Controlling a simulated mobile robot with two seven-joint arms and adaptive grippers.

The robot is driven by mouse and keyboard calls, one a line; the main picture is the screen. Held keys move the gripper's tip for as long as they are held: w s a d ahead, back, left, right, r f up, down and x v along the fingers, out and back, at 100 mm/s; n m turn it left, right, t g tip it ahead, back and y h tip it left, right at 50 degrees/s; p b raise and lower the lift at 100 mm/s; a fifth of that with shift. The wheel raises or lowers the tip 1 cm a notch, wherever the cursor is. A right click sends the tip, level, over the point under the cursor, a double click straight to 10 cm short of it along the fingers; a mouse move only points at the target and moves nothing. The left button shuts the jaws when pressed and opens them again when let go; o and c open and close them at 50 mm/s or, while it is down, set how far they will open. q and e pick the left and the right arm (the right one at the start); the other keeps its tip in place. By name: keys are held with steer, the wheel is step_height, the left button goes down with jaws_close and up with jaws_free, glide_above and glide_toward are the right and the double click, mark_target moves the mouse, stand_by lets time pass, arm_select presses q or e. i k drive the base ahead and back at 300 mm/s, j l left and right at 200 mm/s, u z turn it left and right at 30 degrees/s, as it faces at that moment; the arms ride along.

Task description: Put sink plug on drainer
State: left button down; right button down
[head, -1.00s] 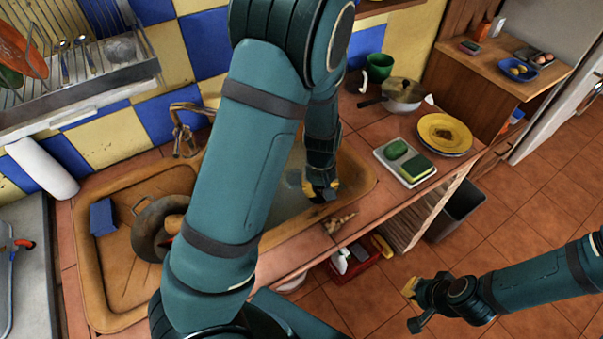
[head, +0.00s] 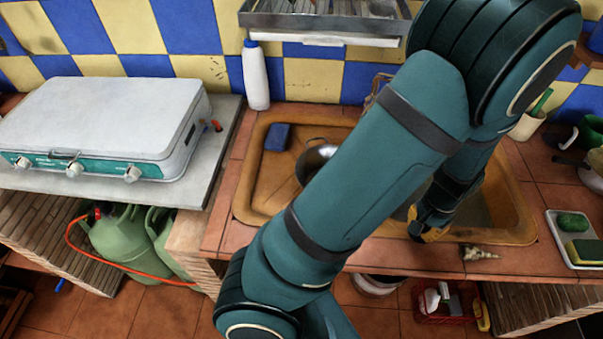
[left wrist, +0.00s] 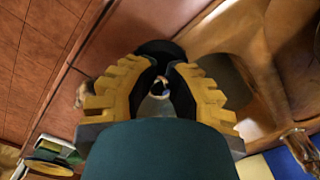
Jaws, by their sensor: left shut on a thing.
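My left gripper (head: 428,232) is low at the front right of the sink (head: 520,235), over the basin side. In the left wrist view its yellow-padded fingers (left wrist: 160,82) are closed around a small dark thing with a ring-like part, which looks like the sink plug (left wrist: 158,48). The plug cannot be made out in the head view. The sink's drainer side (head: 262,185) is on the left, partly behind my arm. A metal dish rack (head: 325,22) hangs on the wall above. My right gripper is not in view.
A blue sponge (head: 277,137) and a metal pan (head: 316,156) occupy the drainer side. A shell (head: 478,252) lies on the front counter edge. A white bottle (head: 256,76) stands behind, a camp stove (head: 110,125) at left. The drainer's front left is clear.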

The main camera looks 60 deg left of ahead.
mark_target(269, 201)
steer(key=k+u, duration=0.3)
steer(key=k+j+u, duration=0.3)
steer(key=i+u, duration=0.1)
steer(key=i, duration=0.2)
